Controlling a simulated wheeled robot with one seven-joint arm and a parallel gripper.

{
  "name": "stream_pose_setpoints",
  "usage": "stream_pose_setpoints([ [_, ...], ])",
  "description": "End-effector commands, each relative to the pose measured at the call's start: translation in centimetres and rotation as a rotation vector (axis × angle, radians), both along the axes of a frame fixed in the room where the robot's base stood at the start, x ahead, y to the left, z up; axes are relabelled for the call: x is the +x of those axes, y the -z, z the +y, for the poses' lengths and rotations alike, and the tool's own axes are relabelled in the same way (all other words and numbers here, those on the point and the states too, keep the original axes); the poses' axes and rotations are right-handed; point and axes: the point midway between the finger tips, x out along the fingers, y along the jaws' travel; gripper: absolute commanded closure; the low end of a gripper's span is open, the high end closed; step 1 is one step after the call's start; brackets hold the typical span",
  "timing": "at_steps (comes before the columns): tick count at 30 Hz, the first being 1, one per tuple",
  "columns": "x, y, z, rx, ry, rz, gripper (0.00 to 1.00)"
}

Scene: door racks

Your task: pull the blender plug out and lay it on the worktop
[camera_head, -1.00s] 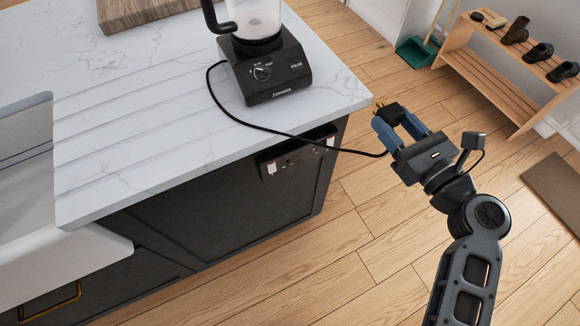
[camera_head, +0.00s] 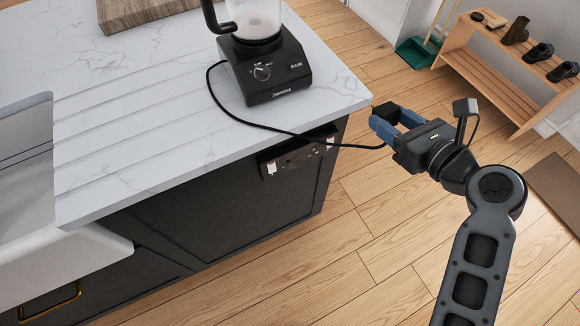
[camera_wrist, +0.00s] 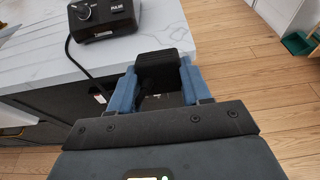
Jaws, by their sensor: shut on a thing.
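My gripper (camera_head: 386,124) has blue fingers and is shut on the black blender plug (camera_head: 385,110), off the right end of the worktop (camera_head: 345,91). In the wrist view the plug (camera_wrist: 157,63) sits between the two blue fingers, close to the worktop's corner in the picture. The blender (camera_head: 266,66) stands on the worktop near that corner. Its black cord (camera_head: 262,127) runs over the front edge and across to the plug. The outlet strip (camera_head: 298,153) on the cabinet side below the edge holds no plug that I can see. The plug's prongs are hidden.
A wooden board (camera_head: 140,12) lies at the back of the worktop, and a sink (camera_head: 27,150) is at the left. The marble between sink and blender is clear. A wooden shoe rack (camera_head: 505,75) stands on the floor at the far right.

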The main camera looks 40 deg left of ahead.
Motion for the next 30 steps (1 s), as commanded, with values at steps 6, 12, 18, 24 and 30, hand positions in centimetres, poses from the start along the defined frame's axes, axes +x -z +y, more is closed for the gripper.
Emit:
stream_pose_setpoints([
  [6, 0.5, 0.0, 1.4, 0.001, -0.001, -0.001, 1.0],
  [12, 1.1, -0.1, 2.5, 0.0, -0.001, -0.002, 1.0],
  [18, 1.5, -0.1, 3.7, 0.0, -0.002, -0.002, 1.0],
  [24, 2.0, -0.1, 4.9, 0.001, 0.0, -0.001, 1.0],
  [30, 2.5, -0.1, 6.1, 0.002, -0.001, -0.001, 1.0],
])
